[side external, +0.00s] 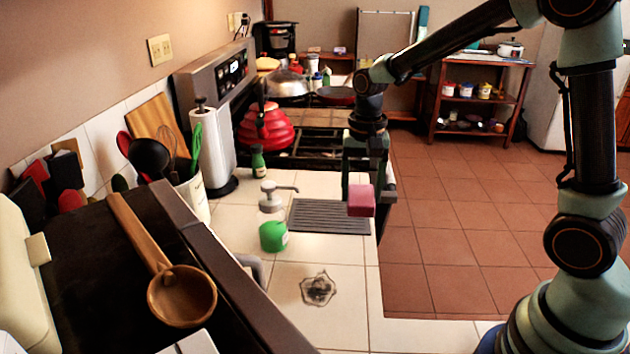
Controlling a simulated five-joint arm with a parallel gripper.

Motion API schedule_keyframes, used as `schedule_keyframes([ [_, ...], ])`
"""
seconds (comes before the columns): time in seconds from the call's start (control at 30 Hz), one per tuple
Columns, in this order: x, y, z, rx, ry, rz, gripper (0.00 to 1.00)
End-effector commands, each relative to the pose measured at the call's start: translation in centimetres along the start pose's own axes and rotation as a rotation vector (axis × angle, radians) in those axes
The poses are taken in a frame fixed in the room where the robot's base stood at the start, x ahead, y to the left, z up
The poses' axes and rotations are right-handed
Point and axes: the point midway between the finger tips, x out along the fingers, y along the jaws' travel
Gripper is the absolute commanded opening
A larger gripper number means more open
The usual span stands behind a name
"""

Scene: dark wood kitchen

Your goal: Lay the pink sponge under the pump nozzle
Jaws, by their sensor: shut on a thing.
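The pink sponge (361,200) is a small block held at the tips of my gripper (360,187), which points down and is shut on it. The sponge hangs over or just beyond the right end of a grey ribbed mat (318,222) near the counter's right edge; its exact height is hard to tell. The pump bottle (273,235) has a green lower part and a grey pump top with a nozzle (287,188) pointing right, toward the mat. It stands upright left of the mat, apart from my gripper.
A small green bottle (258,161) and a paper towel roll (212,150) stand behind the pump bottle. A red kettle (265,128) sits on the stove. A wooden ladle (181,293) lies in the left foreground. The tiled counter (345,262) in front of the mat is mostly clear.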

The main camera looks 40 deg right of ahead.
Motion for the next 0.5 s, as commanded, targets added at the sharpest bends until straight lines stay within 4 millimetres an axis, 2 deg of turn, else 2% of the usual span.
schedule_keyframes([
  [0.03,-1.4,-0.1,-0.1,0.000,0.005,-0.005,0.15],
  [0.2,-4.6,0.0,0.0,0.000,0.002,-0.002,0.15],
  [0.33,-6.0,0.0,0.0,-0.002,0.002,-0.001,0.15],
  [0.5,-6.4,0.4,0.7,-0.097,0.000,0.000,0.15],
])
